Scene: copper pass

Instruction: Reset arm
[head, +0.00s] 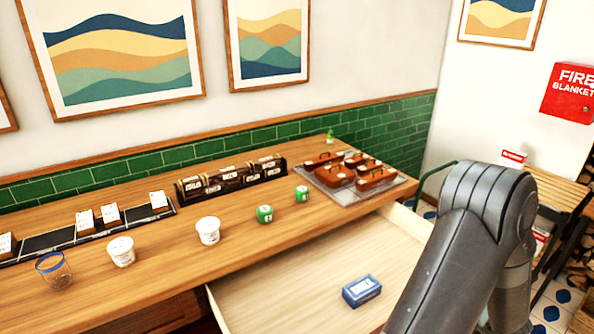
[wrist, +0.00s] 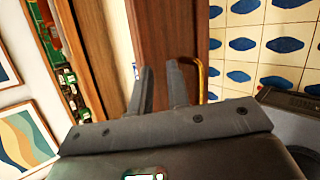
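My arm (head: 470,240) rises at the right of the head view, in front of the open drawer; its gripper end is out of that view. In the wrist view my gripper (wrist: 160,68) shows two dark fingers standing apart with nothing between them. Beyond the fingers is a brown wooden face (wrist: 168,35), and a brass-coloured curved handle (wrist: 203,72) shows beside the right finger. I cannot tell how far the fingers are from the wood. The drawer (head: 290,290) is pulled out below the counter and holds a blue box (head: 361,291).
A wooden stand (head: 556,192) is at right. Patterned floor tiles (wrist: 285,45) show in the wrist view.

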